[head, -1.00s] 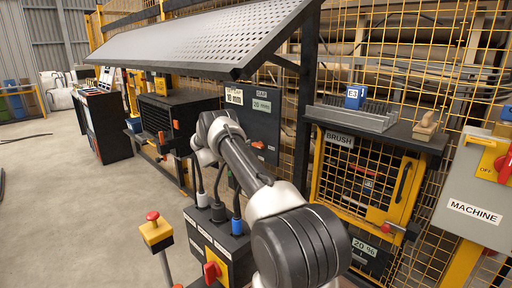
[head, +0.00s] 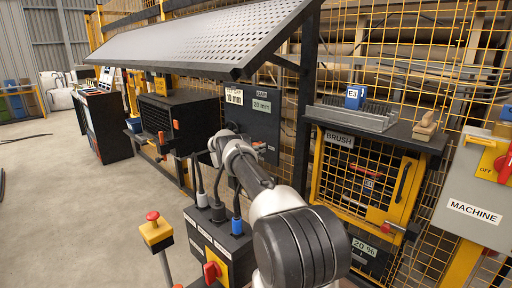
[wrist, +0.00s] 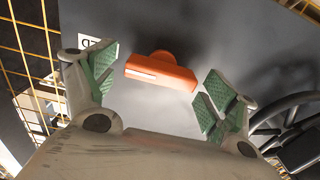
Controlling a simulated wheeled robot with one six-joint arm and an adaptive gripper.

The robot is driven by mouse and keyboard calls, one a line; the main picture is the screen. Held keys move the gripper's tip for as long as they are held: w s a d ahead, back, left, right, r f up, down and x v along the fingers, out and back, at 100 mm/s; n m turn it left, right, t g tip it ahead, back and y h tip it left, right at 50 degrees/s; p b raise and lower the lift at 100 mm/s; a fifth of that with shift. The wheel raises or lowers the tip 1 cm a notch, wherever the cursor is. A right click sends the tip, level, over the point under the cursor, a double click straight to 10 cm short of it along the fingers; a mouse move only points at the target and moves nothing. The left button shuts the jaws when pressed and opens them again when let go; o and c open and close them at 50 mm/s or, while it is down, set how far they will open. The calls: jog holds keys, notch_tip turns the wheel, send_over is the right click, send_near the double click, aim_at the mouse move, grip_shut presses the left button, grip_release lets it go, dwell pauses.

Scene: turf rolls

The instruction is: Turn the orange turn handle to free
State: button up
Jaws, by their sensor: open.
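The orange turn handle (wrist: 162,72) is a short bar on a round hub, fixed to a grey panel face. In the wrist view it lies slightly tilted, its right end lower. My gripper (wrist: 160,86) is open, with green-padded fingers on either side of the handle and a visible gap at each side. Whether the pads are level with the handle in depth I cannot tell. In the head view my arm reaches toward a dark panel (head: 266,122) with size labels; the fingers and this handle are not clearly visible there.
A black box with a red knob (head: 211,271) and cable plugs stands before my arm. A red push button on a yellow box (head: 156,231) is to its left. The BRUSH cage (head: 365,185) and MACHINE box (head: 475,200) are at right. Black spokes (wrist: 290,115) show beside my right finger.

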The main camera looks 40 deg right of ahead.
jog(key=c, duration=1)
jog(key=m, duration=0.4)
jog(key=shift+s+f+m, duration=0.1)
jog(key=shift+m, duration=0.3)
jog(key=m, duration=0.4)
jog(key=shift+s+m, duration=0.1)
jog(key=shift+m, duration=0.2)
jog(key=m, duration=0.4)
jog(key=shift+s+f, duration=0.1)
jog(key=shift+f, duration=0.1)
jog(key=shift+f+m, duration=0.1)
jog(key=shift+m, duration=2.1)
